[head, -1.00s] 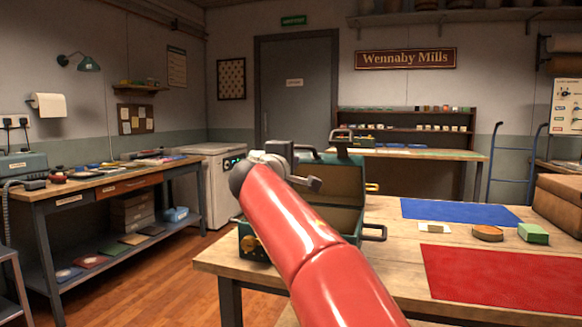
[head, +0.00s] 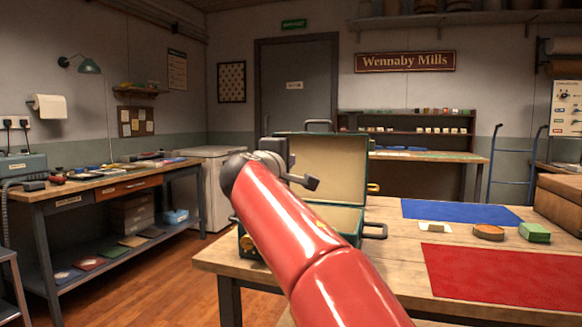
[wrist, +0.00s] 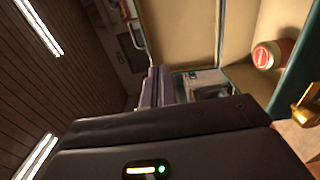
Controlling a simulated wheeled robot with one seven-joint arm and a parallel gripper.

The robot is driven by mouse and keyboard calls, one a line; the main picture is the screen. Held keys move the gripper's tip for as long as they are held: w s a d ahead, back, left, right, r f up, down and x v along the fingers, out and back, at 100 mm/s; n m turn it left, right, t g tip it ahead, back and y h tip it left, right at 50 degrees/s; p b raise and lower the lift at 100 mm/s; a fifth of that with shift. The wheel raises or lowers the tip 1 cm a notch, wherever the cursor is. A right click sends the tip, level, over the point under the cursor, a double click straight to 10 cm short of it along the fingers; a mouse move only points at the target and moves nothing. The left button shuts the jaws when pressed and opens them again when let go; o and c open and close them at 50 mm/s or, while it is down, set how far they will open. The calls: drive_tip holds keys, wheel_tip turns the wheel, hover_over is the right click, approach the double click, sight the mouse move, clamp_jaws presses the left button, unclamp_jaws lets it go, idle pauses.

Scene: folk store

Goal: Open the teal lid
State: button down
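The teal lid (head: 320,166) belongs to a teal case (head: 345,218) on the wooden table. The lid stands raised, about upright, with its cream lining facing forward and a grey handle (head: 318,126) on its top edge. The lining (wrist: 183,32) also shows in the wrist view. A red-and-white round item (wrist: 267,55) lies inside the case. My gripper (head: 308,181) is in front of the lid's left part. In the wrist view its fingers (wrist: 157,86) appear close together with nothing seen between them. Contact with the lid cannot be told.
A blue mat (head: 460,212) and a red mat (head: 500,277) lie on the table (head: 390,240). A brown box (head: 560,203) is at the right.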

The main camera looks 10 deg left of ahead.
drive_tip(key=s+b, duration=0.4)
drive_tip(key=s, duration=0.4)
drive_tip(key=shift+s+a, duration=0.2)
drive_tip(key=shift+a, duration=0.15)
drive_tip(key=d+f+m+g+h, duration=0.1)
drive_tip(key=d+f+m+g, duration=0.15)
drive_tip(key=d, duration=0.45)
drive_tip(key=d+f+m+g, duration=0.1)
drive_tip(key=d+f, duration=0.3)
drive_tip(key=d, duration=0.3)
drive_tip(key=s+d+f+m+g, duration=0.4)
drive_tip(key=s+d+f, duration=0.3)
drive_tip(key=d+f, duration=0.5)
drive_tip(key=s+d+f+m+g+y, duration=0.1)
drive_tip(key=s+d+f+m, duration=0.3)
drive_tip(key=s+f, duration=0.6)
drive_tip(key=s+d+f+m+g+y, duration=0.1)
drive_tip(key=s+d+f+m+g, duration=0.3)
drive_tip(key=s+f, duration=0.6)
drive_tip(key=shift+s+d+f+m+y+p, duration=0.2)
drive_tip(key=shift+s+m+y+p, duration=0.15)
drive_tip(key=shift+m, duration=0.4)
drive_tip(key=shift+a, duration=0.1)
